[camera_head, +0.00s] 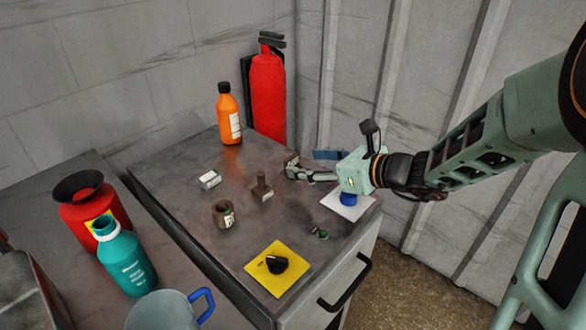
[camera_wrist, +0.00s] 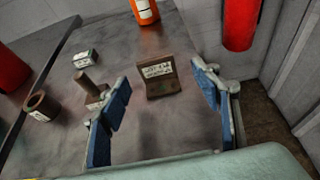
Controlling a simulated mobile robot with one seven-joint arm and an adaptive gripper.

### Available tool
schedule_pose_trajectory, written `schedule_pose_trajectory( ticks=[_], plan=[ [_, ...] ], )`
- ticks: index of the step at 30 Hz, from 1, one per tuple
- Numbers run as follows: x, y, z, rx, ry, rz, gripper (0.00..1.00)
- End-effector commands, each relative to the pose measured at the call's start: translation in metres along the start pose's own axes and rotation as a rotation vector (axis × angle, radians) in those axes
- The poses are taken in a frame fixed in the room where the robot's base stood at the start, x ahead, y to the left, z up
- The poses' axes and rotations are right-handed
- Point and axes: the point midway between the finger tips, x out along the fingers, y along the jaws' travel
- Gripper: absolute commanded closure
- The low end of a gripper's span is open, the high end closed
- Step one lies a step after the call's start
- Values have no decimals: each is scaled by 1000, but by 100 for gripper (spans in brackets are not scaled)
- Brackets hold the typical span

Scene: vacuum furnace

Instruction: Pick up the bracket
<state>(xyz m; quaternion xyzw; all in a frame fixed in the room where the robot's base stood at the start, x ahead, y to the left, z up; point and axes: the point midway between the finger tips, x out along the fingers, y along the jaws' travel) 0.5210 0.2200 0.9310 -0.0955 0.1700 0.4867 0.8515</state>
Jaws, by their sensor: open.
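The bracket, a brown L-shaped piece with a white label (camera_wrist: 159,71), stands upright on the grey cabinet top in the wrist view. In the head view the bracket (camera_head: 290,160) is partly hidden behind my gripper's fingers. My gripper (camera_head: 303,165) is open and reaches in from the right, low over the cabinet top. In the wrist view the blue-padded fingers of my gripper (camera_wrist: 160,76) are spread to either side of the bracket, with clear gaps. The bracket lies ahead, between the finger directions, and no contact shows.
A brown block with a peg (camera_head: 262,190) stands close left of the bracket. A brown cylinder (camera_head: 223,215), small white box (camera_head: 208,179), orange bottle (camera_head: 229,115), yellow square (camera_head: 275,276) and white square (camera_head: 345,208) share the top. A red extinguisher (camera_head: 268,90) stands behind.

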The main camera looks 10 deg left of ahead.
Motion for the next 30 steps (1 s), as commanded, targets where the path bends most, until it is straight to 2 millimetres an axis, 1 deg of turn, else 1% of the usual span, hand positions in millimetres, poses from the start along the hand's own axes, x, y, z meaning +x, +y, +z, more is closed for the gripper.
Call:
schedule_pose_trajectory(
  ticks=[5, 8, 12, 15, 22, 30],
  plan=[
    [10, 1, -1, -2, 0, 2, 42],
    [22, 3, -4, -2, 1, 3, 42],
    [44, 5, -5, -3, 0, 4, 42],
    [55, 4, -4, -3, 0, 1, 42],
    [56, 4, -3, -3, 0, 0, 42],
    [56, 4, -3, -3, 0, 0, 72]
  ],
)
